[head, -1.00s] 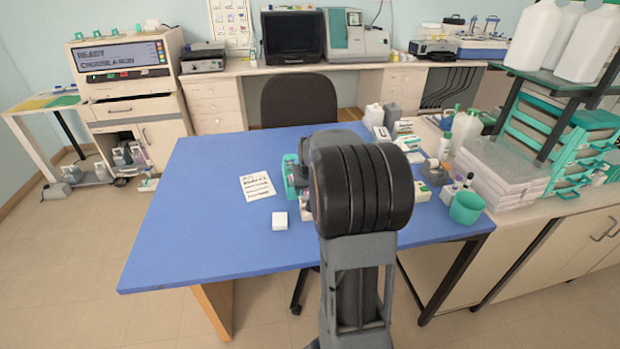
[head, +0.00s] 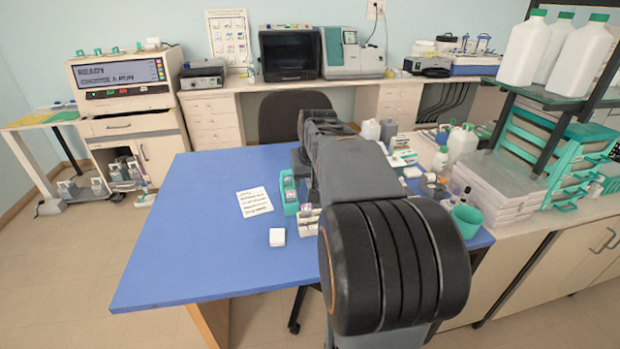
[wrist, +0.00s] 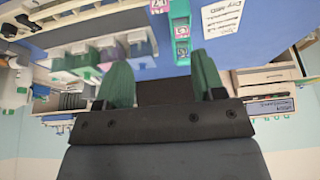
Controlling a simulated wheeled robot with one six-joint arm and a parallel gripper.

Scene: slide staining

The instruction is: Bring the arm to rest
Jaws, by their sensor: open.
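My gripper shows in the wrist view (wrist: 160,85) with its two green fingers apart and nothing between them. In the head view my arm reaches out over the blue table (head: 190,240), and it hides the gripper there. A teal rack (head: 289,192) stands on the table just left of my arm, and it also shows beyond the fingers in the wrist view (wrist: 180,30). The wrist view is upside down, with the table at the top and the wall at the bottom.
A printed card (head: 254,202) and a small white block (head: 277,237) lie left of the arm. Bottles (head: 463,143), a teal cup (head: 467,218) and stacked white trays (head: 500,185) crowd the right side. A dark chair (head: 285,115) stands behind. The table's left part is clear.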

